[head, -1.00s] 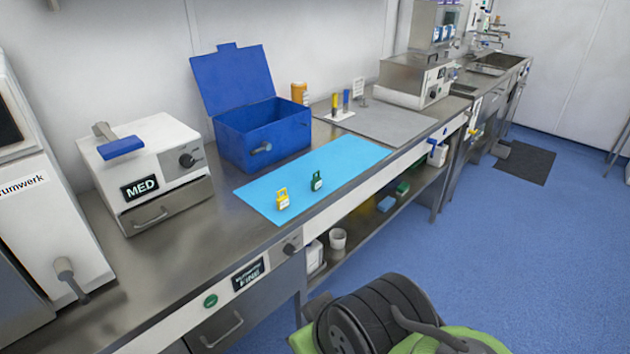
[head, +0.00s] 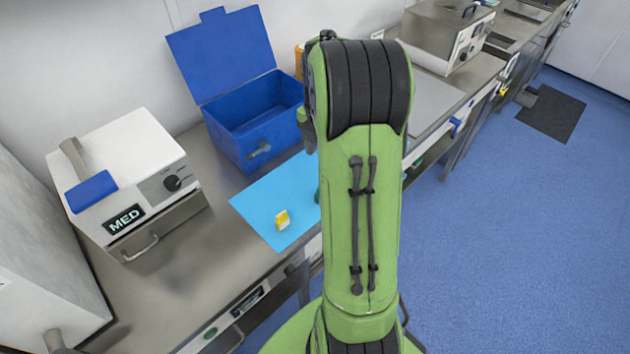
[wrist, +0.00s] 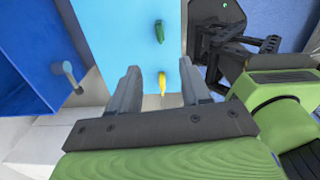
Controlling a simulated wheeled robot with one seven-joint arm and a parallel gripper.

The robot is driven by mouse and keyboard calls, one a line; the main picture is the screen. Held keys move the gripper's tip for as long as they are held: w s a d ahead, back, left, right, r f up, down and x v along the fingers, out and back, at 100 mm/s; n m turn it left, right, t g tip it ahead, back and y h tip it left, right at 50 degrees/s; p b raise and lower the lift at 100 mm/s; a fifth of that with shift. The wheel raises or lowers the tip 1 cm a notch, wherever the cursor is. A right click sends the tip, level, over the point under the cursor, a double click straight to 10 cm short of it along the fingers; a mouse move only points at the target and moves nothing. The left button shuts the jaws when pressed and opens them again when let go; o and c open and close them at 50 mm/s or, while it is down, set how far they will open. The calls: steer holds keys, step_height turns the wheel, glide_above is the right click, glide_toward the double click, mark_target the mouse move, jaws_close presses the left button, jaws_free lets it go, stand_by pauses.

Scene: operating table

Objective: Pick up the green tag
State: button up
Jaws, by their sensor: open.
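The green tag (wrist: 159,31) stands on the light blue mat (wrist: 120,40) in the wrist view, beyond my fingertips. In the head view only a sliver of it (head: 317,196) shows beside my arm. A yellow tag (head: 282,219) stands on the same mat (head: 262,205). In the wrist view the yellow tag (wrist: 162,84) appears between my fingers, nearer than the green one. My gripper (wrist: 160,82) is open and empty, above the mat and apart from both tags. My arm hides the gripper in the head view.
An open blue box (head: 255,125) stands behind the mat, its handle also in the wrist view (wrist: 68,75). A white MED unit (head: 130,175) is at the left. The steel counter (head: 190,265) is clear in front of that unit.

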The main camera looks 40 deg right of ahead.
steer(key=f, duration=0.5)
steer(key=f+b, duration=0.1)
steer(key=f, duration=0.2)
steer(key=shift+w+d+f, duration=0.15)
steer(key=shift+w+d, duration=0.05)
steer(key=shift+d, duration=0.05)
steer(key=shift+s+a+f, duration=0.1)
steer(key=shift+f, duration=0.2)
step_height(320, 180, down, 5)
steer(key=shift+r+b, duration=0.1)
steer(key=shift+b, duration=0.2)
jaws_close()
